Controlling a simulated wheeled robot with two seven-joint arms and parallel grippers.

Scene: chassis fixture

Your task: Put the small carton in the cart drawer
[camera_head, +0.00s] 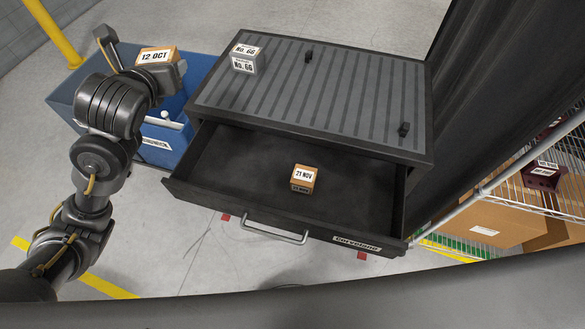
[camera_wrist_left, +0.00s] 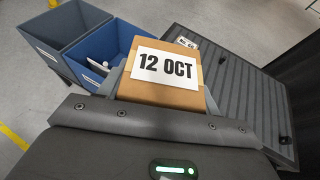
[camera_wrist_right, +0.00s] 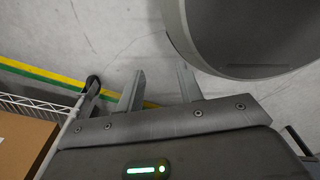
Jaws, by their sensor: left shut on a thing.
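My left gripper (camera_head: 168,72) is shut on an orange-brown carton labelled 12 OCT (camera_head: 156,55). It holds this carton over the blue bins, left of the cart; the carton also fills the middle of the left wrist view (camera_wrist_left: 163,98). The black cart drawer (camera_head: 360,205) is pulled open. A second small orange-brown carton, labelled 21 NOV (camera_head: 304,179), lies on the drawer floor, right of its middle. My right gripper (camera_wrist_right: 160,88) shows only in its wrist view, with its fingers apart and empty above the floor.
A grey No. 66 box (camera_head: 244,60) stands on the ribbed cart top (camera_head: 330,95), along with two small black fittings. A blue bin (camera_head: 165,150) with a white item stands left of the cart. A wire shelf with cardboard boxes (camera_head: 490,222) is at the right. The drawer's left half is clear.

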